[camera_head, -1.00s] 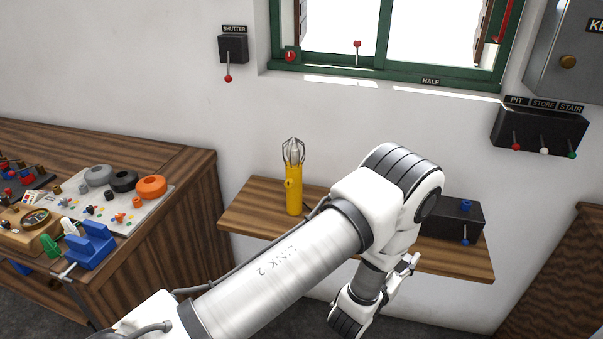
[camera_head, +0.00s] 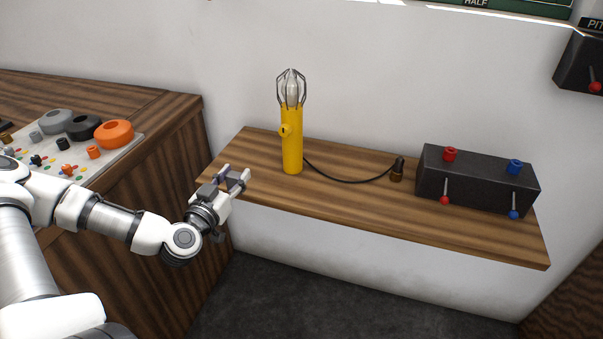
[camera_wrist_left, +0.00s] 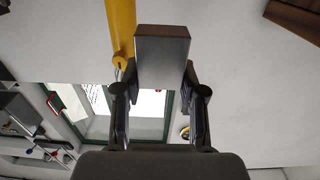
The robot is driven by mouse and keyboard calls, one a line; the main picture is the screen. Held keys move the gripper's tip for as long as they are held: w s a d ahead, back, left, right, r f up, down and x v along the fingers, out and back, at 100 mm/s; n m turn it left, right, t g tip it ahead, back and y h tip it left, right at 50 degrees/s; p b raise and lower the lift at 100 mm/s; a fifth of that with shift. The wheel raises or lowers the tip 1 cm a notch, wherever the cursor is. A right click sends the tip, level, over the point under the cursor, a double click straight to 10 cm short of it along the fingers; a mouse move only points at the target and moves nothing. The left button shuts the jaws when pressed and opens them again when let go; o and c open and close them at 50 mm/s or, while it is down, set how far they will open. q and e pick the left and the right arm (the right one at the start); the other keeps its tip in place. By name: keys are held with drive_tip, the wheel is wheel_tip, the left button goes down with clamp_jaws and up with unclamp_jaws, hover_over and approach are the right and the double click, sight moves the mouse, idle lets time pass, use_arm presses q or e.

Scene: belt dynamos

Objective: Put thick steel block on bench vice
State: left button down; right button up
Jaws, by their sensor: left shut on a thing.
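My left gripper (camera_head: 233,178) is by the left front edge of the wall shelf, its fingers pointing up and to the right. In the left wrist view my left gripper (camera_wrist_left: 160,95) is shut on a plain grey block, the thick steel block (camera_wrist_left: 162,55), which sticks out past the fingertips. In the head view the block is too small to make out clearly between the fingers. The bench vice does not show now; my left arm covers part of the bench at the left. My right gripper is not in view.
The wooden shelf (camera_head: 350,205) bears a yellow caged lamp (camera_head: 291,140), its cable with a dark plug (camera_head: 397,170), and a black switch box (camera_head: 475,182). The wooden bench (camera_head: 165,115) at the left holds grey, black and orange rings (camera_head: 114,133). The shelf's middle front is clear.

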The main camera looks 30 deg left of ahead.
use_arm(q)
drive_tip(key=w+d+b, duration=0.2)
drive_tip(key=w+b, duration=0.1)
drive_tip(key=b, duration=0.5)
approach(297, 160)
drive_tip(key=w+r, duration=0.1)
drive_tip(key=w, duration=0.1)
drive_tip(key=w+r, duration=0.1)
drive_tip(key=w+a+r, duration=0.1)
drive_tip(key=w, duration=0.1)
drive_tip(key=shift+w+a+r, duration=0.1)
drive_tip(key=shift+w+r, duration=0.2)
drive_tip(key=shift+w, duration=0.1)
wheel_tip(297, 160, down, 4)
drive_tip(key=shift+w+r, duration=0.1)
drive_tip(key=shift+r, duration=0.1)
drive_tip(key=shift+f, duration=0.1)
drive_tip(key=c, duration=0.7)
unclamp_jaws()
